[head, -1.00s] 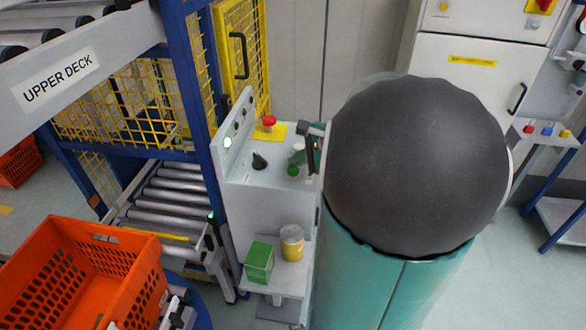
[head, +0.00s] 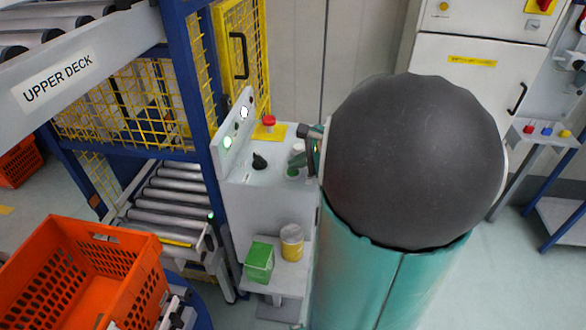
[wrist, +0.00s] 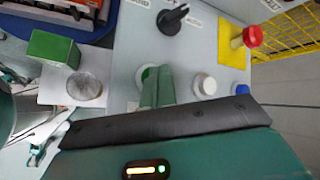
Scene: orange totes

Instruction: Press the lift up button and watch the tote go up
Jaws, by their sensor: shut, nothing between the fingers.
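The control console (head: 262,195) stands beside the blue-framed lift, with a green button (head: 292,172) on its top. My gripper (head: 299,160) is shut and empty, with its fingertips at the green button. In the wrist view the green fingers (wrist: 158,82) cover much of the green button (wrist: 147,74); I cannot tell if they touch or press it. A white button (wrist: 205,84) is to their right. An orange tote (head: 125,250) is at the lower left, in front of the lift rollers.
A red stop button (head: 268,121) on a yellow plate and a black knob (head: 259,161) are on the console. A green box (head: 259,262) and a jar (head: 291,242) stand on a low shelf. The lift rollers (head: 170,195) are bare where visible. The upper deck (head: 60,75) is above left.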

